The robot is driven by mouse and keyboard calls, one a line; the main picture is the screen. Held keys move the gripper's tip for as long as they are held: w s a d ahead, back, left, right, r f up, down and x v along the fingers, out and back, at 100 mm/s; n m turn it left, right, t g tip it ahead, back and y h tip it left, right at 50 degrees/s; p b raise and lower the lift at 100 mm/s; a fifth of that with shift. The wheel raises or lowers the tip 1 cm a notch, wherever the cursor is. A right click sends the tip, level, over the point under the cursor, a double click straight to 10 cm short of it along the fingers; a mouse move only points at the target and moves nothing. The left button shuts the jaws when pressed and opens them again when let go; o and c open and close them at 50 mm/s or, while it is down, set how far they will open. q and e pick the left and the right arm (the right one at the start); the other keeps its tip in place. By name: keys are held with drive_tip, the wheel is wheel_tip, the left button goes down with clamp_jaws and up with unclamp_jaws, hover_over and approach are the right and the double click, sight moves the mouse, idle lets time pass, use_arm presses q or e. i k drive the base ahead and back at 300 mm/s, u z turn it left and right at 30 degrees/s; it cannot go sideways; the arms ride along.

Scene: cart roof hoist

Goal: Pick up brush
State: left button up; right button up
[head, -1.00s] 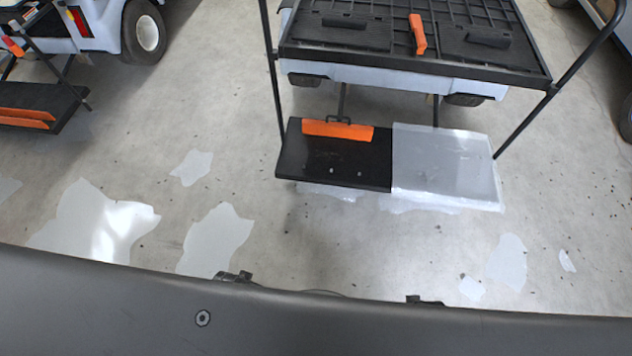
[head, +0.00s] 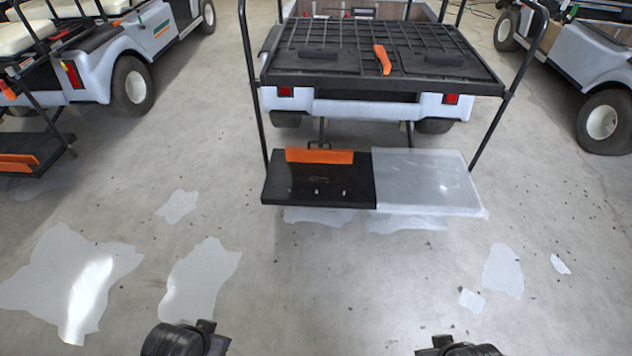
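No thing is clearly recognisable as a brush. A slim orange object (head: 382,60), which may be its handle, lies on the black rear deck (head: 470,88) of the middle cart. A wider orange piece (head: 320,156) lies along the back of the black half of the cart's rear step (head: 285,190). My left gripper (head: 205,338) and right gripper (head: 440,343) seem to show only as dark parts at the bottom edge, cut off by the frame. Both are well short of the cart and touch nothing visible. Their fingers cannot be made out.
Black upright poles (head: 250,90) flank the deck and step. A translucent whitish sheet (head: 425,180) covers the step's right half. Other carts stand left (head: 110,65) and right (head: 590,85). Pale patches (head: 200,280) mark the floor, which is clear before the step.

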sight(381, 54)
drive_tip(key=z, duration=0.6)
drive_tip(key=i, duration=2)
drive_tip(key=u, duration=1.95)
